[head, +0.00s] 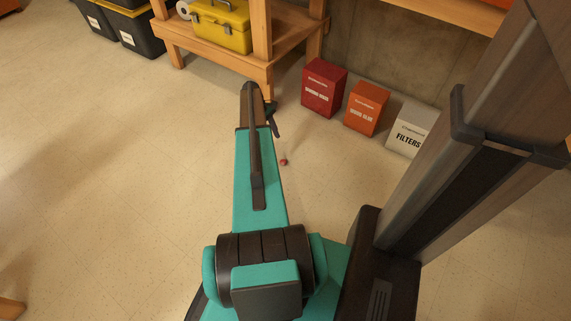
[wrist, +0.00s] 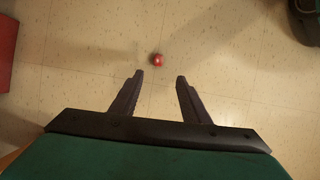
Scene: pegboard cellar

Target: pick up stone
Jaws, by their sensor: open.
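A small red stone (head: 283,162) lies on the tiled floor, just right of my arm in the head view. In the wrist view the stone (wrist: 158,59) is near the middle, beyond the fingertips and roughly in line with the gap between them. My gripper (wrist: 159,76) is open and empty, its two dark fingers apart. The fingers do not touch the stone. In the head view my gripper is mostly hidden by the arm; a dark part of it (head: 272,117) shows near the arm's far end.
A wooden bench (head: 215,58) with a yellow toolbox (head: 222,27) stands behind the arm. A red box (head: 323,88), an orange box (head: 366,108) and a white box (head: 410,130) line the wall. Black bins (head: 138,34) stand at the back left. The floor around the stone is clear.

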